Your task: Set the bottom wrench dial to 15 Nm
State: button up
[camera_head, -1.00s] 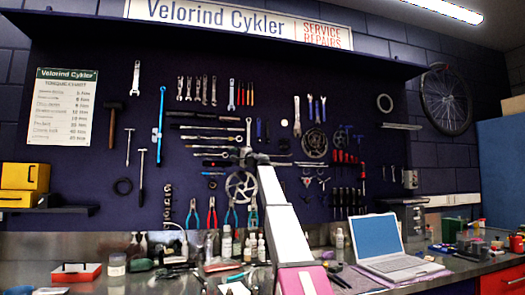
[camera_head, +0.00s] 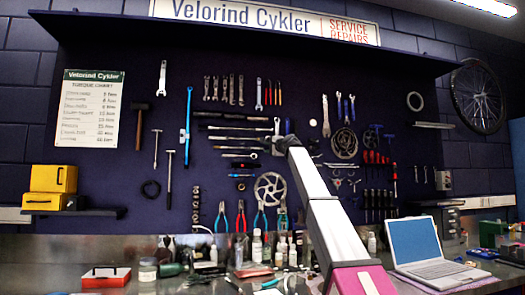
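Several long, dark and silvery wrench-like tools hang level, one above another, on the dark blue tool wall. The upper ones (camera_head: 240,128) show left of my arm's end, and a lower one (camera_head: 238,148) hangs just beneath them. Their dials and scale marks are too small to read, and I cannot tell for sure which is the bottom wrench. My gripper (camera_head: 284,144) is a small dark shape at the far end of my white arm, overlapping the right ends of these tools. I cannot see whether its fingers are open, or whether it touches anything.
A torque chart (camera_head: 91,108) hangs at left. A long blue tool (camera_head: 187,130) hangs upright beside the wrenches. Below, the steel bench holds a red case (camera_head: 106,277), several bottles (camera_head: 257,246) and an open laptop (camera_head: 417,243). A dark shelf (camera_head: 250,38) juts out above.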

aim_at(262, 149)
jog(key=x, duration=0.7)
jog(key=shift+s, duration=0.1)
grip_shut()
jog(key=shift+t+y, duration=0.3)
jog(key=shift+t, duration=0.1)
jog(key=shift+f+n+t+y, duration=0.1)
jog(key=shift+n+t+y, duration=0.2)
jog(key=shift+n+y, duration=0.15)
jog(key=shift+n+t+y, duration=0.8)
jog(key=shift+n+y, duration=0.15)
jog(key=shift+y, duration=0.4)
jog(key=shift+n+y, duration=0.4)
